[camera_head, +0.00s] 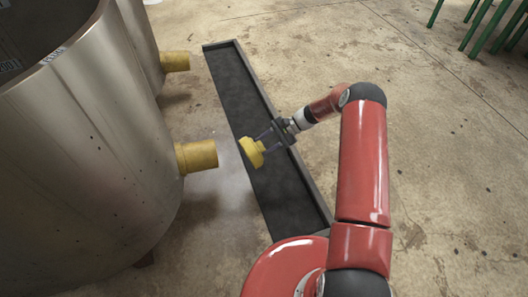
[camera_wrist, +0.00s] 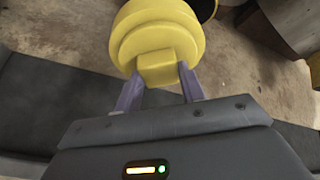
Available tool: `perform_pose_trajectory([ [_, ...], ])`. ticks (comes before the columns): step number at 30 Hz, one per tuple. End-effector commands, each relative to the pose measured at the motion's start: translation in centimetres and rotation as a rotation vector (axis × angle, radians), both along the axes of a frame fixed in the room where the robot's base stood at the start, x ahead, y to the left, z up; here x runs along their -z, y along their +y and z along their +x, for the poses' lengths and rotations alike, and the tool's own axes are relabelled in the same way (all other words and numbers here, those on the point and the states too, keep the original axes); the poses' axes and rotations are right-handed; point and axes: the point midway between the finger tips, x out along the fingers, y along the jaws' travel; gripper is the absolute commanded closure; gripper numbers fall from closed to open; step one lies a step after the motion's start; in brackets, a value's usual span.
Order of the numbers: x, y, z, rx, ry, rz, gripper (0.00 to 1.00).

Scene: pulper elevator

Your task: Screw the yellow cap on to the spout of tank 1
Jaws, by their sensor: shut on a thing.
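The yellow cap (camera_head: 251,152) is held by my gripper (camera_head: 263,143), out to the right of the near tank's yellow spout (camera_head: 197,156), with a gap between them. In the wrist view the cap (camera_wrist: 160,32) fills the top middle, and my gripper (camera_wrist: 161,84) is shut on the square lug at its back. The near steel tank (camera_head: 100,140) stands at the left. A second tank (camera_head: 140,40) behind it has its own yellow spout (camera_head: 175,61). I cannot read which tank is number 1.
A long dark trough with a raised rim (camera_head: 262,90) lies on the concrete floor below my gripper. Green metal legs (camera_head: 487,28) stand at the top right. The floor (camera_head: 450,150) at the right is open.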

Motion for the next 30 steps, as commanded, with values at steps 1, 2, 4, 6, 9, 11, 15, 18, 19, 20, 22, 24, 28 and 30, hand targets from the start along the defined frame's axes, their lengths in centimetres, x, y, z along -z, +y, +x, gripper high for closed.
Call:
perform_pose_trajectory([
  [1, 2.4, 0.5, 0.6, 0.034, 0.037, 0.078, 0.87],
  [2, 3.0, 0.7, 1.0, 0.053, 0.055, 0.121, 0.87],
  [4, 4.0, 1.1, 1.9, 0.093, 0.089, 0.206, 0.87],
  [6, 4.8, 1.0, 2.7, 0.128, 0.11, 0.271, 0.87],
  [9, 5.1, 0.8, 3.4, 0.16, 0.126, 0.325, 0.87],
  [11, 5.0, 0.7, 3.6, 0.17, 0.129, 0.339, 0.87],
  [15, 4.9, 0.7, 3.7, 0.173, 0.131, 0.343, 0.87],
  [18, 4.9, 0.7, 3.6, 0.172, 0.131, 0.341, 0.87],
  [19, 4.9, 0.7, 3.6, 0.172, 0.131, 0.341, 0.87],
  [20, 4.9, 0.7, 3.6, 0.172, 0.131, 0.341, 0.87],
  [22, 4.8, 0.6, 3.6, 0.172, 0.129, 0.341, 0.87],
  [24, 4.7, 0.5, 3.5, 0.174, 0.126, 0.344, 0.87],
  [28, 4.5, 1.3, 3.3, 0.172, 0.126, 0.342, 0.87],
  [30, 4.4, 1.8, 3.2, 0.172, 0.126, 0.342, 0.87],
])
